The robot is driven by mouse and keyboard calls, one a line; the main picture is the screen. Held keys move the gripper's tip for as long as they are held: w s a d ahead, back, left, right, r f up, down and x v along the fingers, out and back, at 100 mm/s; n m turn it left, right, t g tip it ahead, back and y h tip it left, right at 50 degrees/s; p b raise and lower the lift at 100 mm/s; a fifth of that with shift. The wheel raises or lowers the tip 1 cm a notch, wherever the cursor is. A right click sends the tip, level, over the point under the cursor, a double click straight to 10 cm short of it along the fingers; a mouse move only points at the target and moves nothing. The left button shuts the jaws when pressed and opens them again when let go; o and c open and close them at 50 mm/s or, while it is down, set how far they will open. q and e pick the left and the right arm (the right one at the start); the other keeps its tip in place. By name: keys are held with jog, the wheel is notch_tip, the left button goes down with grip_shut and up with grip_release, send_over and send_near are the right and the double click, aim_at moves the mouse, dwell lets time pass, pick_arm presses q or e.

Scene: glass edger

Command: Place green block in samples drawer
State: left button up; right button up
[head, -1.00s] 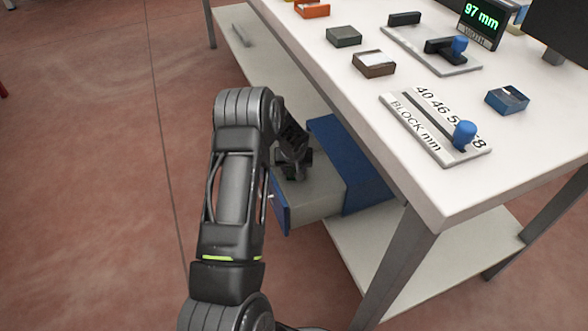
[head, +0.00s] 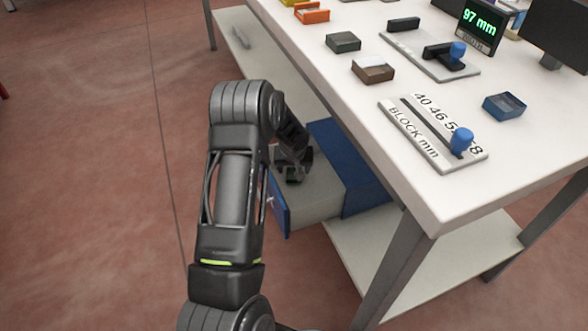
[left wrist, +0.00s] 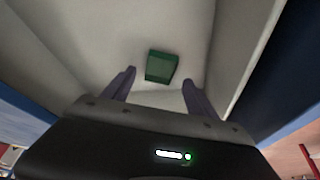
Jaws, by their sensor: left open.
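The green block (left wrist: 161,66) lies on the pale floor of the open drawer in the left wrist view. My left gripper (left wrist: 158,82) is open, with its two fingers apart and the block beyond and between their tips, not held. In the head view my left gripper (head: 292,168) is at the open drawer (head: 318,196), a grey-sided box with a blue front that sticks out of a blue cabinet (head: 352,170) under the table. The block is hidden in the head view. My right gripper is not in view.
The white table (head: 420,185) stands above the drawer and bears a block gauge (head: 425,140) with a blue knob, a measuring slide (head: 430,52), a display reading 97 mm (head: 480,25) and several small trays. A lower shelf (head: 400,260) runs beneath. Floor at left is clear.

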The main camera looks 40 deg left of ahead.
pick_arm(q)
jog(key=p+v, duration=0.1)
jog(key=v, duration=0.7)
jog(key=shift+r+p, duration=0.35)
jog(key=shift+p, duration=0.05)
jog(key=shift+s+d, duration=0.1)
jog(key=shift+c, duration=0.5)
